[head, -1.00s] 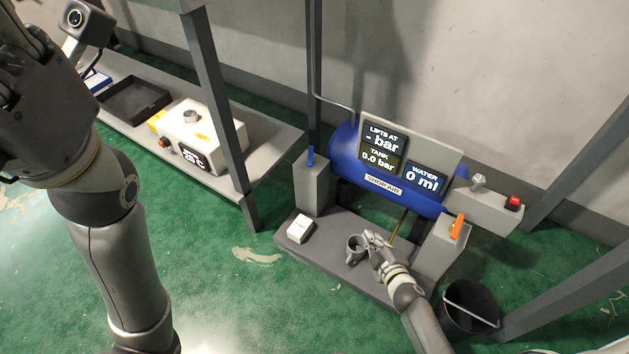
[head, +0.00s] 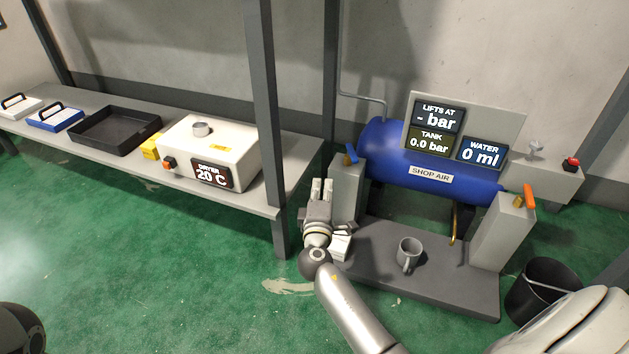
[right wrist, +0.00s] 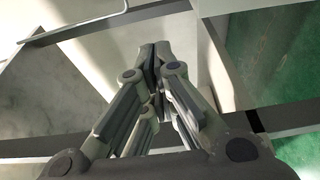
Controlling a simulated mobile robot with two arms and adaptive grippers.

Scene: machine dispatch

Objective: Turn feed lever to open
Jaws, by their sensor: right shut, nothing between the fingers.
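A blue lever (head: 351,153) sits on top of the grey left post (head: 347,190) in front of the blue shop-air tank (head: 375,150). An orange lever (head: 529,196) sits on the right post (head: 500,235). Which one is the feed lever I cannot tell; no label shows. My right gripper (head: 322,188) is shut and empty, just left of the left post and below the blue lever, apart from the lever. In the right wrist view its closed fingers (right wrist: 154,62) point away, and no lever can be made out there. My left gripper is out of view.
A grey mug (head: 409,251) stands on the base plate (head: 455,285). A small white box (head: 340,245) is partly behind my right wrist. A black bucket (head: 540,290) stands right.

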